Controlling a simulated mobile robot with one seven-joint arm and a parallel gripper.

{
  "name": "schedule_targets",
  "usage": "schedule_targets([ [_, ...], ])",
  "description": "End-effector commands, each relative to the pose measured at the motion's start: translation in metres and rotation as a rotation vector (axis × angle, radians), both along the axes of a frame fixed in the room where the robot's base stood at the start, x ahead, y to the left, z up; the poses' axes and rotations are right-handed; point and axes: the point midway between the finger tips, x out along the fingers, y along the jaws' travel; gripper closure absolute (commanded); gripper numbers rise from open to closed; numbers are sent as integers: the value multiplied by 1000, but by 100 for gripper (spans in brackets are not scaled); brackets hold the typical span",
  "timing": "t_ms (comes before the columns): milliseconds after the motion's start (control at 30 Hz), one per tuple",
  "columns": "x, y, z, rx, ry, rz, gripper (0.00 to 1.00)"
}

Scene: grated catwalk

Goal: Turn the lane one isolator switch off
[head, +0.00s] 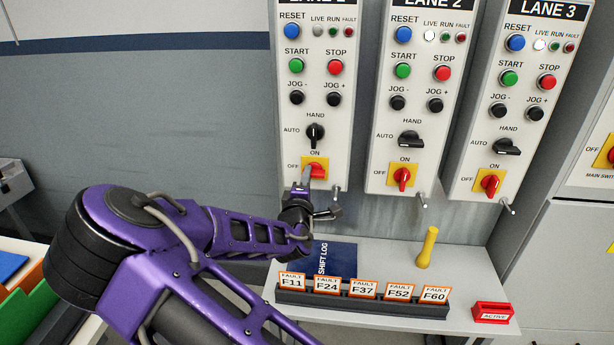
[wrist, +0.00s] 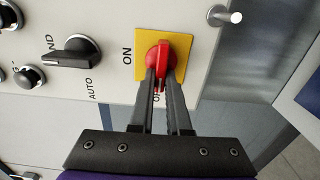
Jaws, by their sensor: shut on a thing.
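The lane one isolator switch (head: 317,164) is a red handle on a yellow plate at the bottom of the left panel. In the wrist view the red handle (wrist: 159,54) lies between my gripper's fingers (wrist: 161,80) and points down toward the OFF label, which the fingers partly cover. ON stands to its left there. My gripper (head: 307,177) reaches up to the switch from below in the head view and is shut on the handle, hiding part of it. The lane one LIVE lamp (head: 318,31) looks grey and unlit.
The lane two isolator (head: 402,177) and lane three isolator (head: 490,184) stand upright toward ON, with white LIVE lamps. A shelf below holds fault cards (head: 362,290), a blue shift log (head: 335,256) and a yellow handle-like object (head: 427,248).

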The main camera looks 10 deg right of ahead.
Motion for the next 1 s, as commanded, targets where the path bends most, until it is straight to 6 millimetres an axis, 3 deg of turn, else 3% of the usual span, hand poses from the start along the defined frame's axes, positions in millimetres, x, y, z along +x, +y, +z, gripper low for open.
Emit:
schedule_targets([
  [333, 1, 0, 2, -4, -3, 1, 100],
  [367, 1, 0, 2, -4, -3, 1, 81],
  [500, 0, 0, 1, -3, -1, 0, 56],
  [1000, 2, -1, 0, -2, 0, 0, 55],
])
